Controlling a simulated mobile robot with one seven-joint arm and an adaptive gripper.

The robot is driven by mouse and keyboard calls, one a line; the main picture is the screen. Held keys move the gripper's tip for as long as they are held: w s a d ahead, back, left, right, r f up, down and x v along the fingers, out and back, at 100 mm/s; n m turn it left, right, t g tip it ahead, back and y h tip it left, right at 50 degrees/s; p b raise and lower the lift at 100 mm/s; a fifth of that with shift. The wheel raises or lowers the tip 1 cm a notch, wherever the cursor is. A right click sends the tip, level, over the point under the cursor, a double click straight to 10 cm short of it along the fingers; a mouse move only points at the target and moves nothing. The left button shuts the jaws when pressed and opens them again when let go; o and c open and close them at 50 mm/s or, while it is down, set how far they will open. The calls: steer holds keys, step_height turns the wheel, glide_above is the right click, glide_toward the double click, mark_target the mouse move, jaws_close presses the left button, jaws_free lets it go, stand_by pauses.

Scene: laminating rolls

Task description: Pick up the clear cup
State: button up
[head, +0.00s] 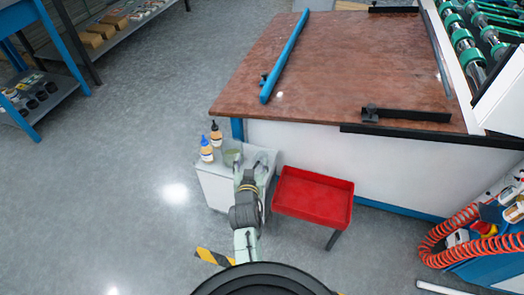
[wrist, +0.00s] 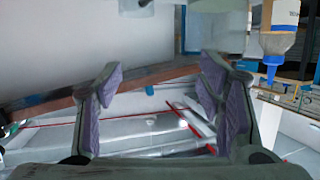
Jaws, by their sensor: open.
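The clear cup (head: 232,157) looks small and greenish in the head view. It stands on the light cabinet top beside two bottles, just left of my gripper (head: 249,172). In the wrist view, a pale see-through shape at the top, right of centre, looks like the cup (wrist: 222,30); its outline is faint and cut by the frame edge. My gripper (wrist: 163,80) is open there, with purple pads apart and nothing between them. The cup lies beyond the fingertips, and I cannot tell the exact gap.
A blue-capped bottle (head: 206,149) and a dark-capped bottle (head: 216,134) stand close left of the cup. A red tray (head: 313,198) is to the right. The large brown-topped table (head: 345,65) stands behind. Grey floor (head: 110,170) at left is clear.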

steer(key=shift+g+h, duration=0.3)
steer(key=shift+g, duration=0.2)
steer(key=d+f, duration=0.3)
steer(key=shift+s+f, duration=0.3)
steer(key=shift+f, duration=0.05)
glide_toward(262, 153)
steer(key=shift+w+d+f, duration=0.3)
steer(key=shift+w+f, duration=0.05)
steer(key=shift+w, duration=0.3)
steer(key=shift+a+p+x, duration=0.1)
steer(key=shift+p+x, duration=0.15)
steer(key=shift+x, duration=1.15)
steer(key=shift+a+p+x, duration=0.15)
steer(key=shift+p+x, duration=0.05)
steer(key=shift+x, duration=1.2)
steer(key=shift+d, duration=0.1)
steer(key=shift+c, duration=0.6)
steer(key=c, duration=1.1)
